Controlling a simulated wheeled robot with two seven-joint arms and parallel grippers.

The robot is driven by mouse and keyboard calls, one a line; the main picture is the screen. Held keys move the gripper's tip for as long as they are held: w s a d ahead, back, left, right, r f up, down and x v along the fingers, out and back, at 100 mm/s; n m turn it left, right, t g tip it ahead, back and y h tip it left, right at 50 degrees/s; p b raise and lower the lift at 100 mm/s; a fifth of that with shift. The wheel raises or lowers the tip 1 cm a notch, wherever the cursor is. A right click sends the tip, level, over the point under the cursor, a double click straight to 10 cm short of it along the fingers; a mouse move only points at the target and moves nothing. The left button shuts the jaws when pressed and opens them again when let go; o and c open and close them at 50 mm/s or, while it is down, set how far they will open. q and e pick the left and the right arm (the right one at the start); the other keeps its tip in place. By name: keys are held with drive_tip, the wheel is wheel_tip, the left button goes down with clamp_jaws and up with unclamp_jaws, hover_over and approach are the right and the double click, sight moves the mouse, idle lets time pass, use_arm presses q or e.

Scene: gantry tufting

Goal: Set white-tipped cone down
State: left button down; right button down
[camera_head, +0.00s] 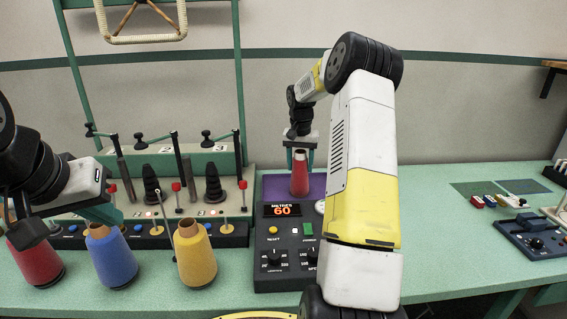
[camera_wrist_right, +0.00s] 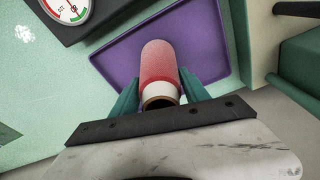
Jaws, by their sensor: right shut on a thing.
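The white-tipped cone (camera_head: 300,180) is red with a white band near its narrow top. It is upright over the purple tray (camera_head: 271,185). My right gripper (camera_head: 301,150) is shut on its tip from above. In the right wrist view the cone (camera_wrist_right: 160,62) stands between the teal fingers (camera_wrist_right: 160,98), with the purple tray (camera_wrist_right: 117,57) behind it. I cannot tell whether its base touches the tray. My left gripper (camera_head: 104,213) is at the left, close to the top of the blue cone; its fingers are partly hidden, so its opening is unclear.
Red (camera_head: 38,262), blue (camera_head: 112,258) and yellow (camera_head: 194,256) cones stand along the front left. A control box (camera_head: 288,243) with a red 60 display sits in front of the tray. A dial (camera_wrist_right: 66,8) is near the tray.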

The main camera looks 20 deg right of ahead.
drive_tip(key=c, duration=0.6)
unclamp_jaws()
drive_tip(key=shift+f, duration=0.1)
drive_tip(key=shift+o, duration=0.2)
drive_tip(key=r, duration=0.8)
drive_tip(key=s+r, duration=0.1)
drive_tip(key=r, duration=0.2)
drive_tip(key=shift+s+a+r, duration=0.1)
drive_tip(key=shift+a+r, duration=0.25)
drive_tip(key=shift+r, duration=0.05)
drive_tip(key=s+a+r+n+t, duration=0.1)
drive_tip(key=s+a+r+n, duration=0.1)
drive_tip(key=s+a+r, duration=0.5)
drive_tip(key=s+a+r+n+t, duration=0.25)
drive_tip(key=s+a, duration=0.25)
drive_tip(key=s, duration=0.5)
drive_tip(key=s+a+f+n+y, duration=0.1)
drive_tip(key=s+a+f, duration=0.1)
drive_tip(key=s, duration=0.6)
drive_tip(key=s+a+f+n+t+y, duration=0.1)
drive_tip(key=s+a, duration=0.3)
drive_tip(key=s, duration=0.5)
drive_tip(key=shift+a+f+y, duration=0.15)
drive_tip(key=shift+f+y, duration=0.25)
drive_tip(key=shift+f, duration=0.35)
